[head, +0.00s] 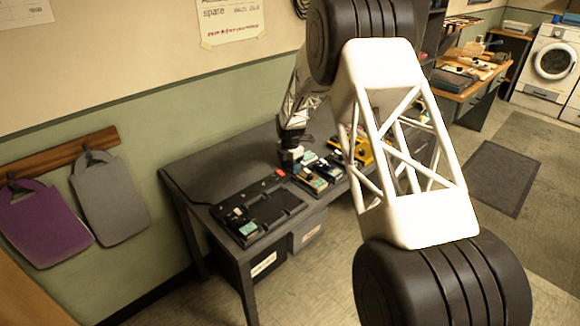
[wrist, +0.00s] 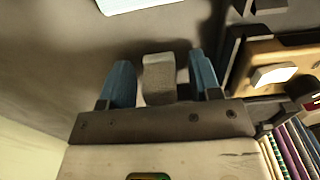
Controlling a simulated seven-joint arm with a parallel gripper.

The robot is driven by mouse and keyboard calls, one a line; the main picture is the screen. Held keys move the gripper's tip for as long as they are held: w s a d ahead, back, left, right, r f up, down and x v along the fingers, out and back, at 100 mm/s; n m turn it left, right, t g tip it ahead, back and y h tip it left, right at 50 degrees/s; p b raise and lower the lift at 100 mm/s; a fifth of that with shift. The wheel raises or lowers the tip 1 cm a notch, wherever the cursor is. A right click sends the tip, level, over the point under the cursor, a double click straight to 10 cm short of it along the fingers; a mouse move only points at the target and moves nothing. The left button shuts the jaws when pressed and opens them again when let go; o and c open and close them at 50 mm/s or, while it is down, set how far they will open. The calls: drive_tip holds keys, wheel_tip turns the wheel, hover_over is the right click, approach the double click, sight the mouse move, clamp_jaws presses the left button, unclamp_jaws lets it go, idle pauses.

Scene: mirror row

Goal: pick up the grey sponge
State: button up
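The grey sponge (wrist: 159,82) is a small pale grey block in the wrist view, seen between the two blue fingers of my gripper (wrist: 160,62). There is a gap on each side of it, so the fingers look open and not pressed on it. I cannot tell how far below the fingertips it lies. In the head view my gripper (head: 290,158) is low over the back of the dark table (head: 195,170). The sponge cannot be made out there.
A dark tray (head: 262,212) with small items is on the table's left part. More trays with items stand right of my gripper. In the wrist view a tan tray with a white block (wrist: 273,75) is at the right, above a row of books (wrist: 293,150). The wall is close behind.

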drive_tip(key=c, duration=0.9)
drive_tip(key=shift+r, duration=5)
drive_tip(key=shift+o, duration=1.3)
drive_tip(key=shift+c, duration=0.8)
drive_tip(key=shift+s+d+r+m, duration=0.1)
drive_tip(key=shift+s+d+m, duration=0.1)
drive_tip(key=shift+d+m, duration=0.5)
drive_tip(key=s+d+m, duration=0.3)
drive_tip(key=d+m, duration=0.4)
drive_tip(key=m, duration=0.1)
drive_tip(key=s+d+r+m, duration=0.1)
drive_tip(key=s+d+m, duration=0.3)
drive_tip(key=d+m, duration=0.2)
drive_tip(key=shift+d+r+m, duration=0.25)
drive_tip(key=shift+d+m, duration=0.1)
drive_tip(key=shift+m, duration=0.95)
